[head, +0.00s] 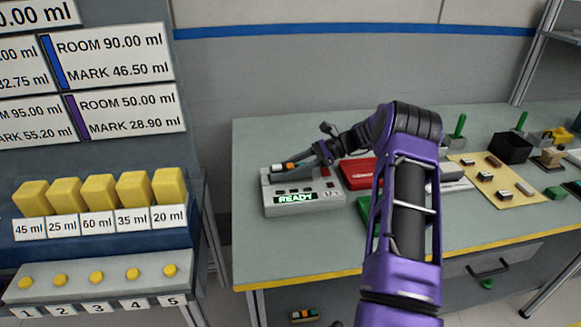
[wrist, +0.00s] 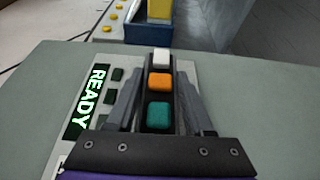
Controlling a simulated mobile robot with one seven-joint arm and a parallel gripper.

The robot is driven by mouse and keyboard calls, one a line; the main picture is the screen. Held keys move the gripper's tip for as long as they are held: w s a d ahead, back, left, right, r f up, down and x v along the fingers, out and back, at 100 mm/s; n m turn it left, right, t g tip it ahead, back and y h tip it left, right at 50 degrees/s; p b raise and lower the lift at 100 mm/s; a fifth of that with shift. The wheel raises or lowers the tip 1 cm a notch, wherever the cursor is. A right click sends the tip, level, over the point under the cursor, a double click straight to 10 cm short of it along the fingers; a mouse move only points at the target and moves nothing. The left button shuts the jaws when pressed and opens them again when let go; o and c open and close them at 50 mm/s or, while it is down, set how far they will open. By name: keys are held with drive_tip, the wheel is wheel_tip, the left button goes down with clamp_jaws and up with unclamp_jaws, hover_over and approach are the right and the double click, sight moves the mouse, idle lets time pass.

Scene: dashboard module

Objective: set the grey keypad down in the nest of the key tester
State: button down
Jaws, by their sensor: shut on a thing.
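The keypad (head: 279,169) is a dark bar with a white, an orange and a teal key in a row; it also shows in the wrist view (wrist: 159,92). My gripper (head: 300,164) is shut on it, with one finger along each long side in the wrist view (wrist: 160,85). The key tester (head: 305,203) is a light grey box with a lit READY display (wrist: 88,101). The keypad is over the tester's back part, lined up along it. The keypad and fingers hide the nest, and I cannot tell whether the keypad touches its floor.
A red case (head: 357,174) stands close to the tester's right, with a green item (head: 366,212) in front. A similar bar with coloured keys (head: 303,315) lies below the table's front edge. The table is bare in front of the tester. A yellow-block dispenser (head: 100,193) stands left.

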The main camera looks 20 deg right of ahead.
drive_tip(key=shift+f+b, duration=0.35)
drive_tip(key=shift+f, duration=0.45)
